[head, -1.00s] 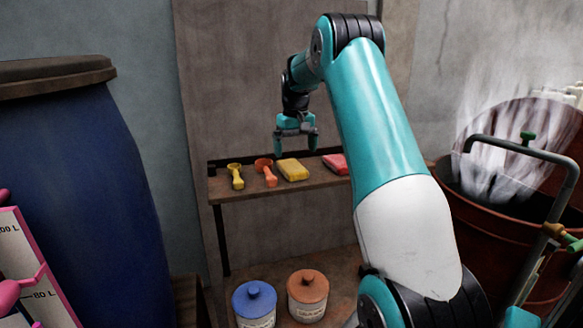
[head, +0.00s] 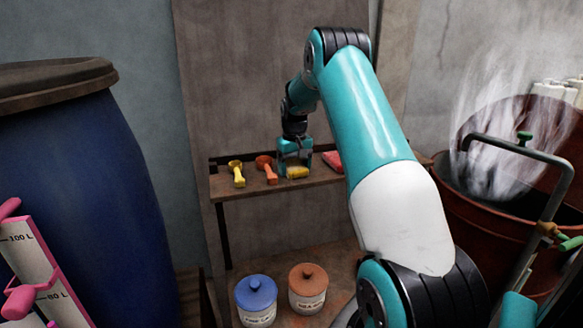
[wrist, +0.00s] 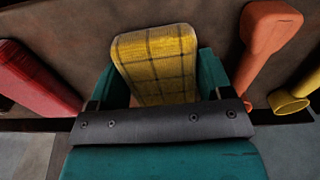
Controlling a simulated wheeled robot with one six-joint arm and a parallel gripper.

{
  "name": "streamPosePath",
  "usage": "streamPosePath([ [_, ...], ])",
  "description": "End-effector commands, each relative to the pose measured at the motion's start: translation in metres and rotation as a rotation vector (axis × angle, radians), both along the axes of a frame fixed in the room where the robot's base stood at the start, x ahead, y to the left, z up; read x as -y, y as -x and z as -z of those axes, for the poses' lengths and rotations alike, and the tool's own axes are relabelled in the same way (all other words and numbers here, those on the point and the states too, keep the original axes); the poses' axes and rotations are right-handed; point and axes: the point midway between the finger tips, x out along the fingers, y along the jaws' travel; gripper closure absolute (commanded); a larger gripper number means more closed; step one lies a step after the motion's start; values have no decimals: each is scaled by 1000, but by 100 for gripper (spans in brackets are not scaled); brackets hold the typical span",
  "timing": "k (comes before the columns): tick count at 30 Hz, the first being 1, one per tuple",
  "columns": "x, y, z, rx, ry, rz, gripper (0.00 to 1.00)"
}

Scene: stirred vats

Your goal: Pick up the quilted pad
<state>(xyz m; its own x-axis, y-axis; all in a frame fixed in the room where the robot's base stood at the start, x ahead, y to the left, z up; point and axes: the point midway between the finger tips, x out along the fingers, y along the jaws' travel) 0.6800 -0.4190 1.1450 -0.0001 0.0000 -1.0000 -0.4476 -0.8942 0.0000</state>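The quilted pad is a yellow block with a dark grid pattern (wrist: 158,62), seen between my fingers in the wrist view. In the head view the yellow pad (head: 297,173) lies on the wooden shelf, partly hidden by my gripper. My gripper (head: 295,165) is down at the shelf over the pad. In the wrist view its teal fingers (wrist: 160,85) stand wide apart, one on each side of the pad. The fingers look open; their tips are partly hidden, and I cannot tell whether they touch the pad.
A red pad (head: 332,161) lies right of the gripper on the shelf (head: 225,190). An orange scoop (head: 267,171) and a yellow scoop (head: 237,174) lie left. Blue (head: 256,297) and orange-brown (head: 308,287) jars stand below. A blue barrel (head: 75,190) and steaming vat (head: 480,230) flank the area.

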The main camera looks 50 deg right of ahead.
Motion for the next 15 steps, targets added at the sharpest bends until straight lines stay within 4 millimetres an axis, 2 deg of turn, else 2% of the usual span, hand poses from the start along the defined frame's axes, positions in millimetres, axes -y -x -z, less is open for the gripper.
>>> streamPosePath([
  [1,0,0,0,0,0,0,39],
  [3,0,0,0,0,0,0,54],
  [15,0,0,-6,2,1,0,54],
])
